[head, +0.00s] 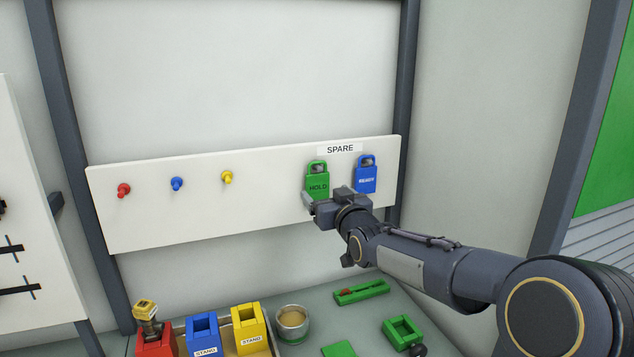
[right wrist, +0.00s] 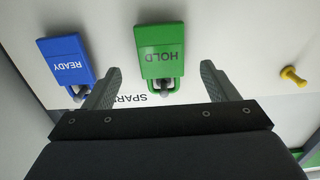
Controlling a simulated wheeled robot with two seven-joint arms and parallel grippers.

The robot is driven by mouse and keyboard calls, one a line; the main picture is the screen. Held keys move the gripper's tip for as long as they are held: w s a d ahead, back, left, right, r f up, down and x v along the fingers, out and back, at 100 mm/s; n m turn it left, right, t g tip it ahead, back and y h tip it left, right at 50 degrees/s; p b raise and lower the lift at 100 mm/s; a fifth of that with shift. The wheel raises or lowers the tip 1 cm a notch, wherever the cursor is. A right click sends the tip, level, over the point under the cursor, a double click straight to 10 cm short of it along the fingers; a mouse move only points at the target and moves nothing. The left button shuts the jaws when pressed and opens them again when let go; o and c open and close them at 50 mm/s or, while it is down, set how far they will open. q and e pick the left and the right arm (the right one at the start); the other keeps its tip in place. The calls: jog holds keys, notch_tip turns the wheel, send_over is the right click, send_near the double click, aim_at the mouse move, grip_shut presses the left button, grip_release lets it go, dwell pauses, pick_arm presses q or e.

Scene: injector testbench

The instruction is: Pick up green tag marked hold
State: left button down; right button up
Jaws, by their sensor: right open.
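The green tag marked HOLD (head: 317,183) hangs by its loop from a peg under the SPARE label on the white board. It also shows in the right wrist view (right wrist: 160,52), upside down there. My right gripper (head: 322,203) is at the tag's lower part in the head view. In the right wrist view its fingers (right wrist: 160,80) are open, one to each side of the tag's loop end, with nothing held. The blue tag marked READY (head: 366,178) hangs just right of the green one. My left gripper is not in view.
The white board (head: 140,220) bears red (head: 124,190), blue (head: 177,184) and yellow (head: 227,177) pegs, all bare. Below are red, blue and yellow stands (head: 250,330), a cup (head: 292,324) and green parts (head: 361,292) on the bench.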

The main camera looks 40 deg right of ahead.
aim_at(318, 183)
jog(key=p+x, duration=0.1)
jog(key=x, duration=0.3)
jog(key=shift+a+r, duration=0.1)
jog(key=shift+r, duration=0.05)
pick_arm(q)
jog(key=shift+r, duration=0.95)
pick_arm(e)
jog(key=shift+s, duration=0.1)
jog(key=c, duration=1.1)
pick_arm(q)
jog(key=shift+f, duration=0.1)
pick_arm(e)
jog(key=shift+o, duration=0.2)
